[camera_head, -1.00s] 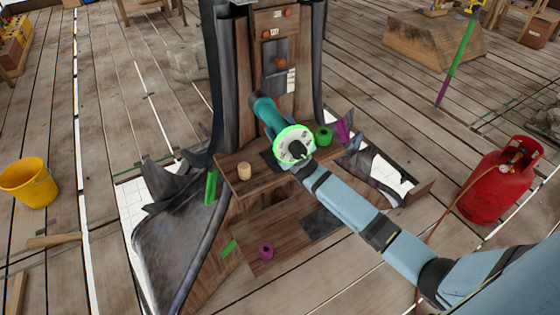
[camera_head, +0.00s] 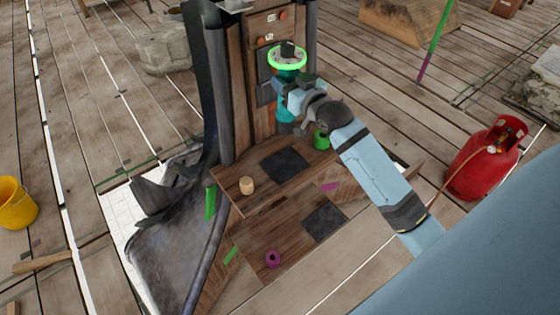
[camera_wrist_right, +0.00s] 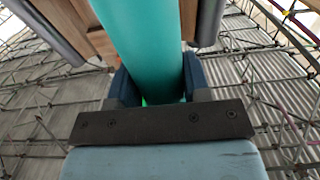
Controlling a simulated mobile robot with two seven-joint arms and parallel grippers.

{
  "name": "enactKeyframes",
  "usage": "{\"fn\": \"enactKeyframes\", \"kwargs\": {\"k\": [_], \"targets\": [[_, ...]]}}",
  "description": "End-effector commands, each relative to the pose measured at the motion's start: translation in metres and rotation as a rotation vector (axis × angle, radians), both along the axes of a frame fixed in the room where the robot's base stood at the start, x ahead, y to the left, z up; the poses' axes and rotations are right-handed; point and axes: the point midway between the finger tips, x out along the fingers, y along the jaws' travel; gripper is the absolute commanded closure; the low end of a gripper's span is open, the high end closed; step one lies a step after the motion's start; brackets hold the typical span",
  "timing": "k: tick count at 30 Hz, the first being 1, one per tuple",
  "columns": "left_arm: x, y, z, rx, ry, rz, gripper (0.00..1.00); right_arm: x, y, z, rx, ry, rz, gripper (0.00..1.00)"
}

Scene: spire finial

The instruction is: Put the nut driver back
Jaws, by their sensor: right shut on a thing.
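The nut driver appears to be the teal tool (camera_head: 287,107) with a bright green-ringed disc and a dark knob on top. It stands roughly upright in front of the wooden post in the head view. My right gripper (camera_head: 284,91) is shut around its teal body, below the disc. In the right wrist view the teal shaft (camera_wrist_right: 150,45) runs between the two dark blue fingers of the right gripper (camera_wrist_right: 155,88). Whether its lower end touches the shelf, I cannot tell. My left gripper is not in view.
A wooden shelf (camera_head: 225,181) with a dark square pad (camera_head: 284,165) projects below the post (camera_head: 262,105). A small wooden peg (camera_head: 247,186) and a green spool (camera_head: 321,140) stand on it. A magenta spool (camera_head: 272,259) sits lower. A red gas cylinder (camera_head: 484,160) stands at right.

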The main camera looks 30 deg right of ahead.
Motion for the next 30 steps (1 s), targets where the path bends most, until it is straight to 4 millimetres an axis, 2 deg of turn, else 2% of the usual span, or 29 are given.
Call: {"fn": "enactKeyframes", "kwargs": {"k": [2,5,18,21,30], "targets": [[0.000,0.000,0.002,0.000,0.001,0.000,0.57,-0.003,-0.002,-0.003,0.007,0.017,-0.003,0.99],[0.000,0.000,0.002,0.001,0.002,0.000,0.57,-0.004,-0.003,-0.019,0.009,0.028,-0.005,0.99],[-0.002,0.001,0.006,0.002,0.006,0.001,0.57,-0.004,-0.002,-0.123,0.006,0.025,-0.005,0.99],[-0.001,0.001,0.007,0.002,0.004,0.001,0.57,-0.003,-0.002,-0.141,0.007,0.023,-0.005,0.99],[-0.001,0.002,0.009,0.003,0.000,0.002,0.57,-0.003,-0.002,-0.167,0.006,0.021,-0.004,0.99]]}}
